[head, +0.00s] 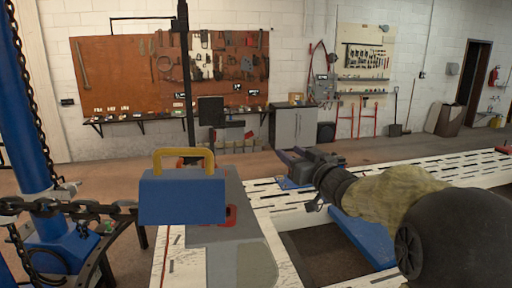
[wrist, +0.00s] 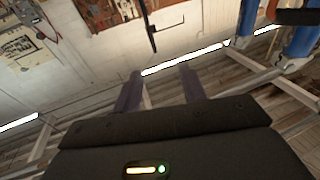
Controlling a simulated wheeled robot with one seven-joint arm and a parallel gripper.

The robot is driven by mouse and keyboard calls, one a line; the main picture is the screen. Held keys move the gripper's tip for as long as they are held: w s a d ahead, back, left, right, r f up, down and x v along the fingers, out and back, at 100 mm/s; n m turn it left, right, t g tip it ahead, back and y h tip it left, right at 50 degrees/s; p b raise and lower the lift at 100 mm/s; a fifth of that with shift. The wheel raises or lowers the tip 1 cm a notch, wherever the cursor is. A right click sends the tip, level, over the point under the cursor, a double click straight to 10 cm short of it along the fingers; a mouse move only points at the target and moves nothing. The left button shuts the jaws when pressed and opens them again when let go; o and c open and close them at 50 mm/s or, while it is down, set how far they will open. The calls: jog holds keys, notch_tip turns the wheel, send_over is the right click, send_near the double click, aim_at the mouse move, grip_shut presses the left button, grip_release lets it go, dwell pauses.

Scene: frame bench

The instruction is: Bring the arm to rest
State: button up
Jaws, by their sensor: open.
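My arm reaches in from the lower right of the head view, over the white slotted frame bench (head: 285,203). It is stretched out toward the left and the back. My gripper (head: 290,158) is at its far end, above the bench and to the right of a blue block with a yellow handle (head: 182,200). In the wrist view my gripper (wrist: 160,85) shows two fingers standing apart with nothing between them. The camera there looks toward the wall and floor at a tilt. My arm hides part of the bench.
A blue post with a chain (head: 35,120) stands close at the left. A blue beam (head: 362,238) lies under my arm. A tool board (head: 120,75) hangs on the back wall, and a grey cabinet (head: 294,127) stands below. Open floor lies between the bench and the wall.

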jog(key=s+d+f+m+g+h, duration=0.1)
jog(key=s+d+f+m+h, duration=0.1)
jog(key=d+f+h, duration=0.3)
jog(key=s+f+m+g+h, duration=0.2)
jog(key=f, duration=0.5)
jog(key=s+f+m+g+h, duration=0.1)
jog(key=s+f+g, duration=0.4)
jog(key=s+f, duration=0.5)
jog(key=s+f+g+h, duration=0.1)
jog(key=s+f+g, duration=0.5)
jog(key=s+f, duration=0.4)
jog(key=s, duration=0.4)
jog(key=shift+s+d+m, duration=0.25)
jog(key=shift+d+m, duration=0.15)
jog(key=shift+c, duration=0.6)
